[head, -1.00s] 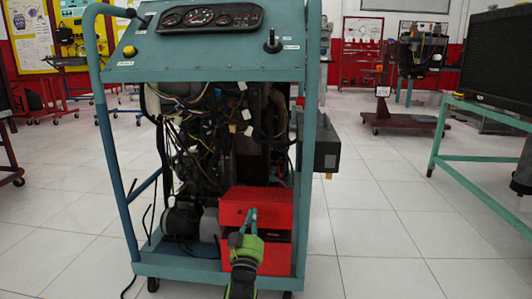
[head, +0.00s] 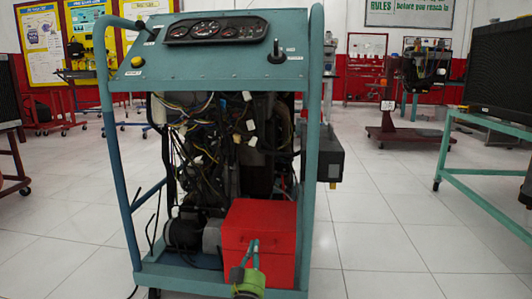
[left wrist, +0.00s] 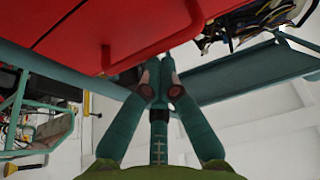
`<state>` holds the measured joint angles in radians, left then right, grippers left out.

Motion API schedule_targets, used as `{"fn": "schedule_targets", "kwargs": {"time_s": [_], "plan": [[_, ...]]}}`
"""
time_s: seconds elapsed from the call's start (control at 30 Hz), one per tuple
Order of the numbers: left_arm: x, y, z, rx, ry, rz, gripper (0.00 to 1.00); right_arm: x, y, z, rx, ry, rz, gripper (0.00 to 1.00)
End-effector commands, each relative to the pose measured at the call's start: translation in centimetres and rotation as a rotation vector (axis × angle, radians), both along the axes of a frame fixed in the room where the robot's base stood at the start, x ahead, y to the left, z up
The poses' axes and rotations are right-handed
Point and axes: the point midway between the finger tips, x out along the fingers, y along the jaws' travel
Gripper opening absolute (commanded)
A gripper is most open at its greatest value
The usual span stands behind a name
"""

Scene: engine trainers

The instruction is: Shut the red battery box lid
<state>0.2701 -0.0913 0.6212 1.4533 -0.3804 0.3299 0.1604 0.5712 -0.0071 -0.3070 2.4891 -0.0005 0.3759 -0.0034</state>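The red battery box (head: 284,262) sits on the low shelf at the lower right of the engine trainer. Its red lid (head: 262,212) lies down over the top, and no dark gap shows at the front in the head view. My left gripper (head: 252,246) is in front of the box. Its fingertips are close together with nothing between them; contact with the box cannot be told. My right gripper is not in view.
The teal trainer frame (head: 312,180) has posts on both sides of the box. Wiring and the engine (head: 215,150) are behind and above it. A dark box (head: 325,158) juts out at the right post.

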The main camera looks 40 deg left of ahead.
Motion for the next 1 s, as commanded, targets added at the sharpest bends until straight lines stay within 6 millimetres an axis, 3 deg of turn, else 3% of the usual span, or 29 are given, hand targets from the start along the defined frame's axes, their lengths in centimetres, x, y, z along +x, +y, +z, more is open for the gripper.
{"fn": "schedule_targets", "kwargs": {"time_s": [0.03, 0.23, 0.7, 1.0], "plan": [[-0.1, 0.0, -1.6, -0.018, 0.031, 0.001, 0.0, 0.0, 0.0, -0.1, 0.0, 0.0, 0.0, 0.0], [-0.1, 0.0, -0.8, -0.017, 0.028, 0.001, 0.0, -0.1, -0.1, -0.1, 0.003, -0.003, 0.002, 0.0], [-0.1, -0.1, 8.5, 0.001, 0.0, 0.0, 0.0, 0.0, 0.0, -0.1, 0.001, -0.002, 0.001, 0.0], [-0.1, -0.1, 10.3, 0.002, -0.003, 0.0, 0.0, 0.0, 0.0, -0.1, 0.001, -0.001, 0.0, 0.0]]}}
